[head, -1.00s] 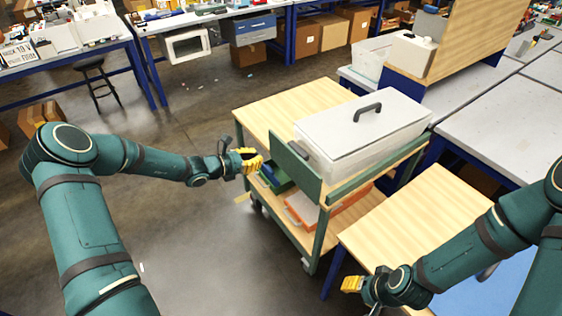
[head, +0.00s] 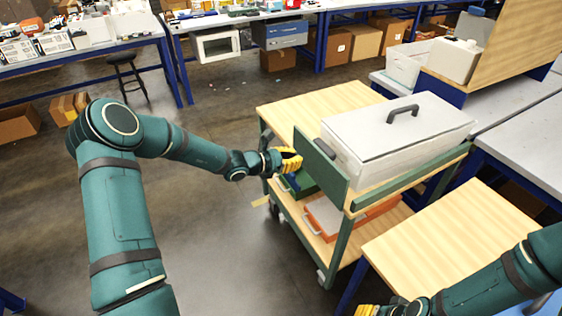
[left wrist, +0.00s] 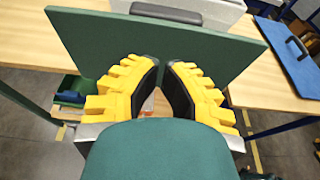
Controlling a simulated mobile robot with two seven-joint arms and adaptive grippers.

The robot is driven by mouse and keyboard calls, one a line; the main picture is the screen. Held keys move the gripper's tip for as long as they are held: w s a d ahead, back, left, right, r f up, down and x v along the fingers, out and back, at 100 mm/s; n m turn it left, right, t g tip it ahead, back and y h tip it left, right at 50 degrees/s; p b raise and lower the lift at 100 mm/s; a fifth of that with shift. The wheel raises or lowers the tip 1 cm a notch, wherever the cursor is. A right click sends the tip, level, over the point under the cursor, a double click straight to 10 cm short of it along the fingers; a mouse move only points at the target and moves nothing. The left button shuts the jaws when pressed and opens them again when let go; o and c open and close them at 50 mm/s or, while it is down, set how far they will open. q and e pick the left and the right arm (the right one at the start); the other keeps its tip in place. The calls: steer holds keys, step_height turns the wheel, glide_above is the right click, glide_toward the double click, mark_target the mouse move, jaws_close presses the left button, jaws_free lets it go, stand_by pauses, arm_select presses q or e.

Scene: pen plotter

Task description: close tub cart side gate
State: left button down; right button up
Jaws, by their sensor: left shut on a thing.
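The tub cart (head: 341,241) has a green frame and wooden shelves. A pale lidded tub (head: 378,148) with a dark lid handle stands on its top. The side gate (head: 321,168), a flat green panel, stands at the tub's near-left end. It also fills the upper middle of the left wrist view (left wrist: 220,58). My left gripper (head: 293,160) is at the gate's outer side, its yellow fingers (left wrist: 162,66) nearly together against the panel. The exact contact at the fingertips is hidden. My right gripper (head: 366,311) is partly cut off at the bottom edge, its jaws unclear.
The lower shelf holds a green bin (head: 300,183) and an orange-rimmed box (head: 326,216). A wooden-topped table (head: 450,234) stands close to the cart's right. A stool (head: 127,80) and benches are behind. The floor left of the cart is open.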

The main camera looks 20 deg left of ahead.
mark_target(316, 150)
arm_select(q)
steer(key=x, duration=0.4)
steer(key=r+x, duration=0.1)
steer(key=x, duration=0.1)
steer(key=shift+w+r, duration=0.1)
steer(key=shift+w, duration=0.05)
steer(key=shift+w+d+r, duration=0.2)
steer(key=shift+w+d, duration=0.3)
steer(key=shift+w, duration=0.05)
steer(key=shift+r, duration=0.1)
